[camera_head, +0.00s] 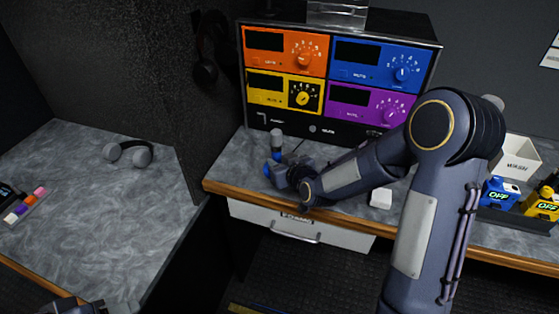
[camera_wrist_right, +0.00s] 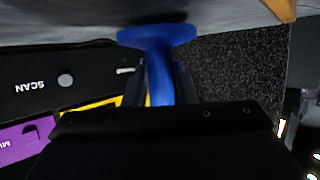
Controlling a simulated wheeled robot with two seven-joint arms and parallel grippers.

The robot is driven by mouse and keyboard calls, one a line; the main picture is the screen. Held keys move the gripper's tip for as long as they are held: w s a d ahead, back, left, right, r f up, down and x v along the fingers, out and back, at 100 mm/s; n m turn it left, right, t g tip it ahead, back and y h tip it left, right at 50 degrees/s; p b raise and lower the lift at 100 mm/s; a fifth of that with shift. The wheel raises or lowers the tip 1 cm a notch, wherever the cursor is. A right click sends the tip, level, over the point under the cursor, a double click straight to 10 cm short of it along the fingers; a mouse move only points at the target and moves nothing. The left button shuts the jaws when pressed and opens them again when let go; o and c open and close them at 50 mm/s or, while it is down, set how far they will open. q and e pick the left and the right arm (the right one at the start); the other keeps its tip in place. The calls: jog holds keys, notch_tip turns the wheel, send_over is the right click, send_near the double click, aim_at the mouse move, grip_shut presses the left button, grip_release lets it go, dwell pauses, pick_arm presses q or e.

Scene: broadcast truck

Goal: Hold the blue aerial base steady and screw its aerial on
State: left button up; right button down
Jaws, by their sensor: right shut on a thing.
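The blue aerial base (camera_head: 276,153) stands near the front edge of the grey desk, below the rack, with a grey piece on top of it. My right gripper (camera_head: 274,169) is around its stem and shut on it. In the right wrist view the blue base (camera_wrist_right: 157,36) shows upside down, its flared foot at or close to the desk surface; I cannot tell if it touches. The fingers (camera_wrist_right: 158,88) are on either side of the stem. I cannot make out a separate aerial for certain. Part of my left gripper (camera_head: 112,307) shows at the bottom left edge; its fingers are cut off.
The rack (camera_head: 340,130) with orange, blue, yellow and purple panels stands close behind the base. A white block (camera_head: 381,198), a white box (camera_head: 518,155) and blue and yellow OFF units (camera_head: 499,193) are to the right.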

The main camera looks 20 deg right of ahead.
jog(key=shift+f+b, duration=0.55)
jog(key=shift+b, duration=0.2)
jog(key=c, duration=1.1)
grip_release()
jog(key=shift+c, duration=0.2)
jog(key=shift+f, duration=0.1)
jog(key=b+v, duration=0.1)
jog(key=v, duration=0.7)
jog(key=shift+s+d+r, duration=0.1)
jog(key=shift+d+r, duration=0.05)
jog(key=shift+r, duration=0.15)
jog(key=s+r+m+g, duration=0.1)
jog(key=s+g, duration=0.1)
jog(key=s, duration=0.7)
jog(key=s+d+r+m+g+p, duration=0.1)
jog(key=s+r+g, duration=0.1)
jog(key=s, duration=0.6)
jog(key=s+r+m+g+y, duration=0.1)
jog(key=s+m+g, duration=0.1)
jog(key=s, duration=0.7)
jog(key=shift+s+d+r+g, duration=0.25)
jog(key=shift+s+d+g, duration=0.05)
jog(key=shift+g, duration=0.6)
